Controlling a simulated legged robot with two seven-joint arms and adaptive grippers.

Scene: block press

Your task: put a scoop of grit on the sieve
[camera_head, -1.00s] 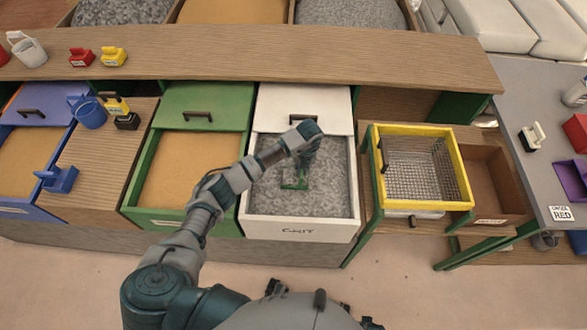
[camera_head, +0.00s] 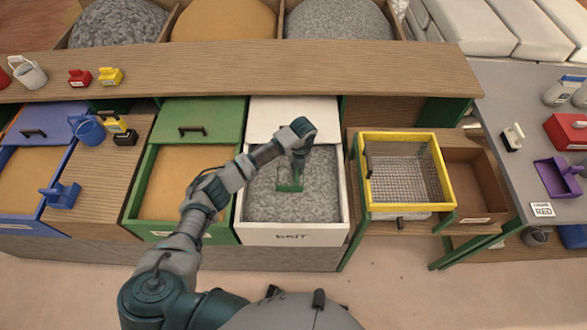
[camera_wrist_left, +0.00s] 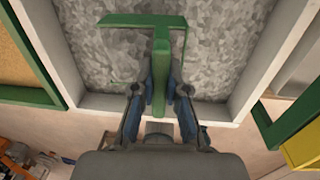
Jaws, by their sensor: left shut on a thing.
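The grit (camera_head: 320,200) is grey and fills an open white drawer marked GRIT (camera_head: 292,237). My left gripper (camera_head: 298,165) is above this drawer, shut on a green scoop (camera_head: 289,187). In the left wrist view the gripper (camera_wrist_left: 160,88) has its fingers on both sides of the green handle, and the scoop (camera_wrist_left: 142,20) shows over the grit (camera_wrist_left: 215,60). I cannot tell whether the scoop touches the grit or holds any. The sieve (camera_head: 405,178), a wire mesh in a yellow frame, stands right of the drawer. My right gripper is not in view.
A green drawer of tan sand (camera_head: 180,190) is on the left, with a blue scoop (camera_head: 62,194) further left. A brown box (camera_head: 476,180) stands right of the sieve. A long wooden shelf (camera_head: 240,68) runs behind the drawers.

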